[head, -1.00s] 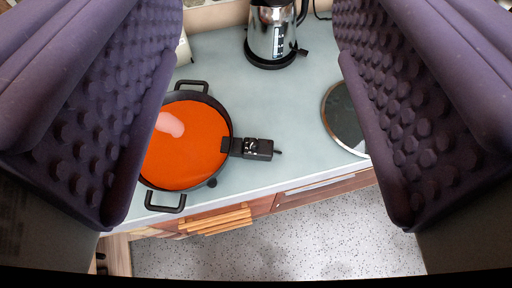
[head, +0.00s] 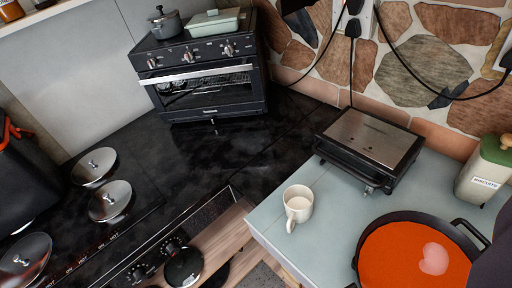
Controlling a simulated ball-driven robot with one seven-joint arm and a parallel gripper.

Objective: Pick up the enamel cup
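The enamel cup (head: 297,206), cream-white with a handle toward the front, stands upright on the pale grey-green countertop (head: 335,240) near its left corner. It looks empty, and nothing touches it. Only a dark purple part of what looks like my gripper (head: 494,262) shows at the lower right edge, well to the right of the cup and over the pan's side. Its fingertips and any opening between them are out of frame.
An orange pan (head: 405,262) lies right of the cup. A black and steel grill (head: 368,143) stands behind it, and a biscuit tin (head: 484,172) at the right. Left are a black worktop, a toaster oven (head: 205,75) and pot lids (head: 110,200). Cables hang above the grill.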

